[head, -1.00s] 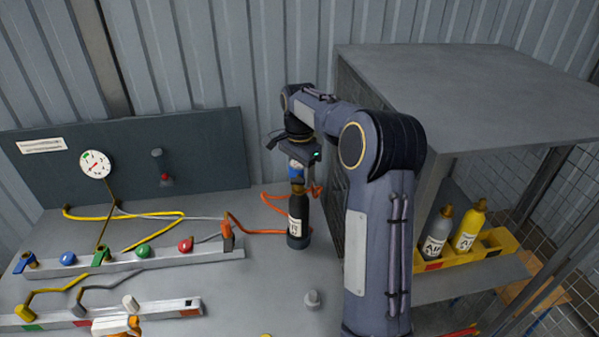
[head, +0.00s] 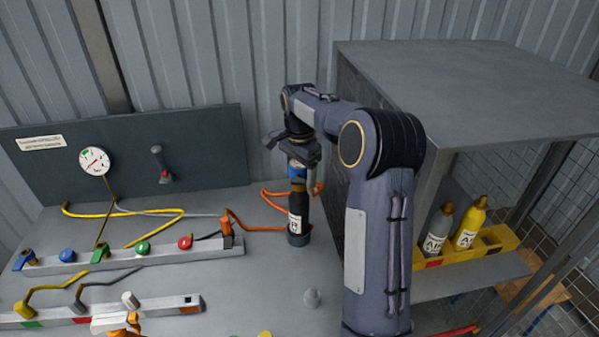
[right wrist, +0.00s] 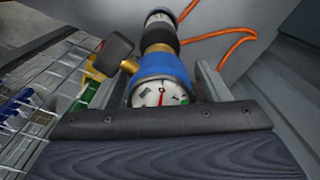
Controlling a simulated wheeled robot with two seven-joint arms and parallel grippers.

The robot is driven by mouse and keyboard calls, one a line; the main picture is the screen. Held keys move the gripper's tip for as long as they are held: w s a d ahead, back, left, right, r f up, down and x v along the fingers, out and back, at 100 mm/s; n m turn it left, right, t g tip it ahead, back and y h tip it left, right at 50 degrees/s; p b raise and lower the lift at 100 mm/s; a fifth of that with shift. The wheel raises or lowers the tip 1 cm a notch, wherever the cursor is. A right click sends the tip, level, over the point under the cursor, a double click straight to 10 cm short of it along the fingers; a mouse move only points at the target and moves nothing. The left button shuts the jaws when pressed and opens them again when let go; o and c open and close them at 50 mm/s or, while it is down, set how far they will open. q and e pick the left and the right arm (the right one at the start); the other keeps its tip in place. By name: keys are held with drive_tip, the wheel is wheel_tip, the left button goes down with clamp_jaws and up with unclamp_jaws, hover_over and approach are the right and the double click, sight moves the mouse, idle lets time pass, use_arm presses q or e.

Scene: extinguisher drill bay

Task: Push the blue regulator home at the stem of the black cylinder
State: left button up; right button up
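The black cylinder (head: 299,213) stands upright on the bench with a pale label. The blue regulator (head: 297,170) sits above it at the stem, with brass showing beneath. In the right wrist view the regulator (right wrist: 160,67) has a round white gauge, a brass side fitting and a black knob; the black cylinder (right wrist: 158,28) lies beyond it. My right gripper (head: 300,158) is over the regulator. Its fingers (right wrist: 162,80) stand on either side, with a narrow gap visible at the right finger. I cannot tell whether the regulator is fully seated. My left gripper is not in view.
An orange hose (head: 270,197) passes behind the cylinder. A grey cabinet (head: 460,85) stands close on the right, with a yellow rack (head: 500,240) of bottles. Valve rails (head: 140,262) fill the left.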

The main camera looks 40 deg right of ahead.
drive_tip(key=shift+f, duration=0.1)
wheel_tip(320, 180, up, 8)
drive_tip(key=shift+f, duration=0.25)
drive_tip(key=shift+s+a+r, duration=0.1)
drive_tip(key=shift+r, duration=0.2)
drive_tip(key=s+a+r+n+t+y, duration=0.1)
drive_tip(key=s+a+r+n+t, duration=0.15)
drive_tip(key=s+a+n, duration=0.45)
drive_tip(key=s+a+f+n+t+y, duration=0.1)
drive_tip(key=s+a+f+n, duration=0.2)
drive_tip(key=s+a, duration=0.2)
drive_tip(key=s+a+f+n+t+y, duration=0.1)
drive_tip(key=s+a+f+n, duration=0.1)
drive_tip(key=s+a, duration=0.3)
drive_tip(key=s+a+f+n+t, duration=0.1)
drive_tip(key=s+a+f+n, duration=0.2)
drive_tip(key=s, duration=0.7)
drive_tip(key=shift+s+a+f+n+y, duration=0.15)
drive_tip(key=shift+a+f+y, duration=0.1)
drive_tip(key=shift+a, duration=0.35)
drive_tip(key=shift+s+a+f+n+y, duration=0.15)
drive_tip(key=shift+a+f, duration=0.05)
drive_tip(key=shift+a, duration=0.4)
